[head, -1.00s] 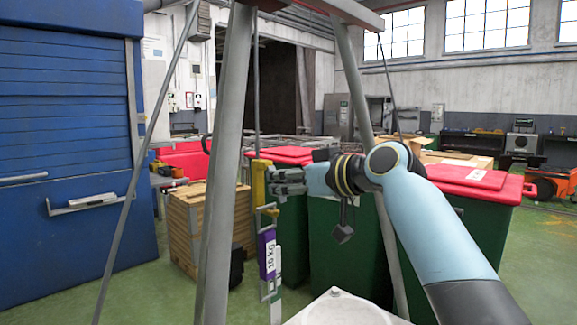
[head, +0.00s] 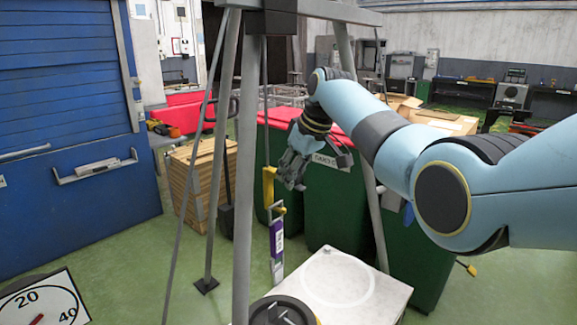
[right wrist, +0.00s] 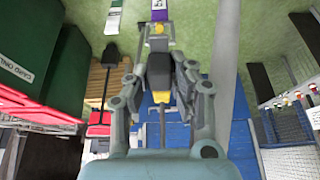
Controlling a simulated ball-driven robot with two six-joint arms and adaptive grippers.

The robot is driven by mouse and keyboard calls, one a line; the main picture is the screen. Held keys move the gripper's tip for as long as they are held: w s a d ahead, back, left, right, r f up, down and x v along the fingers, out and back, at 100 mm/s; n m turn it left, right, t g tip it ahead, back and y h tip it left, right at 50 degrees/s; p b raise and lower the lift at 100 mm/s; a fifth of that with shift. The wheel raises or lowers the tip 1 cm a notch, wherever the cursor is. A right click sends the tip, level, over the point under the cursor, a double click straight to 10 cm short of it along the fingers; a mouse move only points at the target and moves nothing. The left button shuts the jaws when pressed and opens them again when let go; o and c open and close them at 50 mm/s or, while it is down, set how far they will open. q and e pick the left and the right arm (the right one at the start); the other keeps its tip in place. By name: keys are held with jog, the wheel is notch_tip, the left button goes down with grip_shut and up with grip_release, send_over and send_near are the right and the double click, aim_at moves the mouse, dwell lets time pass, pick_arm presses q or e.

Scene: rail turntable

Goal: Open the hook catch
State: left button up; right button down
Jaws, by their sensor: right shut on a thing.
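A yellow hook (head: 269,187) hangs upright on a thin rod inside a grey metal frame in the head view. A small yellow catch part (head: 280,210) sticks out below it, above a purple weight (head: 276,240). My right gripper (head: 286,176) is at the hook's right side. In the right wrist view my right gripper (right wrist: 168,82) is shut on the yellow hook (right wrist: 161,97), its dark fingers covering most of it. The purple weight (right wrist: 170,10) shows beyond the fingers. My left gripper is not in view.
Grey frame legs (head: 248,170) stand on both sides of the hook. Green bins (head: 335,200) with red lids stand behind. A white-topped block (head: 345,285) is below right, and a dial scale (head: 42,302) is at lower left.

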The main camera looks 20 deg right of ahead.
jog(key=shift+a+r+g+h, duration=0.2)
jog(key=shift+g+h, duration=0.2)
jog(key=shift+g, duration=0.3)
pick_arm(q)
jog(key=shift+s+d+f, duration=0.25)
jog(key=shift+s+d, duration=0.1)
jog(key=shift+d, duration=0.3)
pick_arm(e)
jog(key=shift+w, duration=0.1)
jog(key=shift+r, duration=0.1)
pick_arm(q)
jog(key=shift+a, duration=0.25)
pick_arm(e)
jog(key=c, duration=1.2)
grip_release()
jog(key=shift+o, duration=0.2)
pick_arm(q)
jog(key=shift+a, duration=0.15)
